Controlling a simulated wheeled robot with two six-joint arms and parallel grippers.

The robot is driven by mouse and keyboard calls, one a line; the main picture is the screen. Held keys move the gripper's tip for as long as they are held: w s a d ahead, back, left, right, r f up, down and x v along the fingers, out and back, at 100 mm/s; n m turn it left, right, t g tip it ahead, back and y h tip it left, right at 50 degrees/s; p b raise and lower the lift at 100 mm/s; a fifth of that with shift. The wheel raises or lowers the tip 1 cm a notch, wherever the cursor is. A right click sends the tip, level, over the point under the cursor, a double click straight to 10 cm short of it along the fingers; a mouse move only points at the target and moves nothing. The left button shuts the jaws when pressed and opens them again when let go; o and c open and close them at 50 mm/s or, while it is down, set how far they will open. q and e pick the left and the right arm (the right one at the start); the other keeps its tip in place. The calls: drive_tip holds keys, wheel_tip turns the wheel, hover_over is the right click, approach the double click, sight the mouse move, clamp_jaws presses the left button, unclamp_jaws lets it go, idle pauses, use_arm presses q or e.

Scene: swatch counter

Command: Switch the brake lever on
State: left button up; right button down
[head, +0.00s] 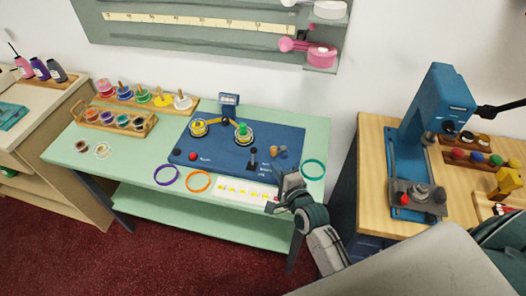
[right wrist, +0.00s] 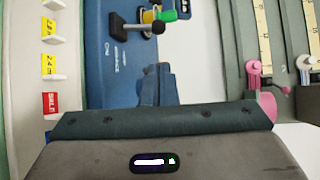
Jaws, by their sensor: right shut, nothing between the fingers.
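The brake lever (head: 253,158) is a small black lever near the front right of the blue board (head: 215,158), with white lettering beside it. In the head view it looks roughly upright; I cannot tell its setting. In the right wrist view the lever (right wrist: 145,29) shows at the top, with its black base and round knob. My right gripper (head: 289,180) is shut and empty over the board's front right corner, to the right of the lever and apart from it. Its blue-grey fingers also show in the right wrist view (right wrist: 160,82). My left gripper is not in view.
Two spools, one with a green knob (head: 243,131), stand behind the lever. Small brown pieces (head: 278,152) sit to its right. A white strip with yellow labels (head: 240,190) and purple (head: 166,175), orange and teal rings lie near the board. A blue press (head: 437,105) stands right.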

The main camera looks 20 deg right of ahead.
sight(253, 156)
drive_tip(key=shift+w, duration=0.1)
drive_tip(key=w, duration=0.3)
drive_tip(key=w+f+p, duration=0.1)
drive_tip(key=w, duration=0.5)
drive_tip(key=shift+w+a+f+p, duration=0.3)
drive_tip(key=shift+a+f+p, duration=0.05)
drive_tip(key=shift+f, duration=0.05)
drive_tip(key=shift+f+b, duration=0.15)
drive_tip(key=shift+b, duration=0.45)
drive_tip(key=shift+s+a, duration=0.1)
drive_tip(key=shift+b, duration=0.3)
drive_tip(key=shift+n+t, duration=0.3)
